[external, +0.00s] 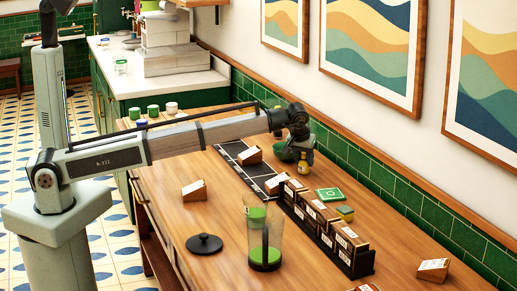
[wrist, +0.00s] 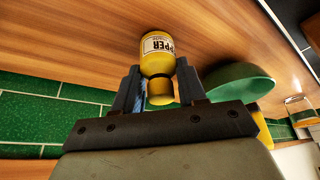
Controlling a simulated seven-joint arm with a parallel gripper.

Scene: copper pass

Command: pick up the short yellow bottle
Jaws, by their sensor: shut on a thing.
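The short yellow bottle (wrist: 158,48) has a white label with dark lettering that reads partly "PPER", and a darker yellow neck or cap. My gripper (wrist: 161,84) is shut on it, with one dark finger on each side of the neck end. In the external view the bottle (external: 305,161) hangs below my gripper (external: 300,143), near the back wall side of the wooden table. I cannot tell whether its base touches the table.
A green bowl (external: 286,151) is close beside the bottle; it also shows in the wrist view (wrist: 240,83). A jug (external: 265,240) stands at the front.

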